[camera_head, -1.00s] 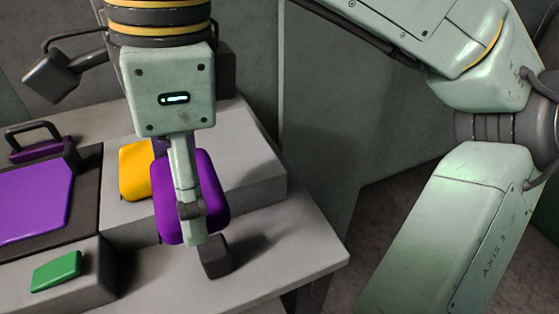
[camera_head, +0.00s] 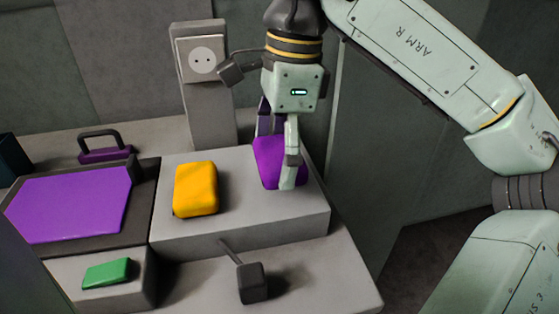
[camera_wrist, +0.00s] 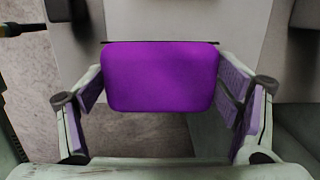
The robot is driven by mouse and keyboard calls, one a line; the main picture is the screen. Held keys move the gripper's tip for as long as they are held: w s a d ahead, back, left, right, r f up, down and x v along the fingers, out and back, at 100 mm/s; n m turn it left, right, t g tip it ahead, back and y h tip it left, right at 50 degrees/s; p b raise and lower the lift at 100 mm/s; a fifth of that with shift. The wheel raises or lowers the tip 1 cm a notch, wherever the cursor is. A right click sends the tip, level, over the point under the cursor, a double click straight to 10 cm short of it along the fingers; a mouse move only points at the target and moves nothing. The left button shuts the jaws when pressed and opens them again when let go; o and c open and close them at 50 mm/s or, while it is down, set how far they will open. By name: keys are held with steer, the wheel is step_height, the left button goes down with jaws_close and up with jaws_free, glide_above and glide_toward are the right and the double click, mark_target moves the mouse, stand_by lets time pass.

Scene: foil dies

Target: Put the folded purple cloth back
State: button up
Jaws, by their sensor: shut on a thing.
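The folded purple cloth (camera_head: 266,160) is a rounded purple pad at the right rear of the raised grey block (camera_head: 240,222) in the head view. My gripper (camera_head: 281,178) points down with its fingers on either side of the cloth and is shut on it. The near finger hides part of the cloth. In the wrist view the cloth (camera_wrist: 160,76) spans the space between the two fingers. I cannot tell whether its lower edge touches the block.
A yellow pad (camera_head: 195,189) lies on the block, left of the cloth. A purple panel (camera_head: 68,205) in a dark frame, a purple handled piece (camera_head: 106,154) and a green piece (camera_head: 106,273) are at left. A dark knob on a rod (camera_head: 253,282) stands in front. A socket post (camera_head: 208,100) stands behind.

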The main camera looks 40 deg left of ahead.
steer(key=shift+w+a, duration=0.2)
steer(key=shift+w, duration=0.1)
steer(key=shift+w+a+f+p, duration=0.1)
steer(key=shift+f+p, duration=0.05)
steer(key=shift+f, duration=0.75)
steer(key=shift+w+f+p, duration=0.1)
steer(key=shift+f+p, duration=0.05)
steer(key=shift+f, duration=0.75)
steer(key=shift+f, duration=0.1)
steer(key=o, duration=1)
steer(key=shift+c, duration=0.2)
steer(key=r, duration=0.8)
steer(key=w+d+r+p, duration=0.1)
steer(key=r, duration=0.3)
steer(key=shift+w, duration=0.1)
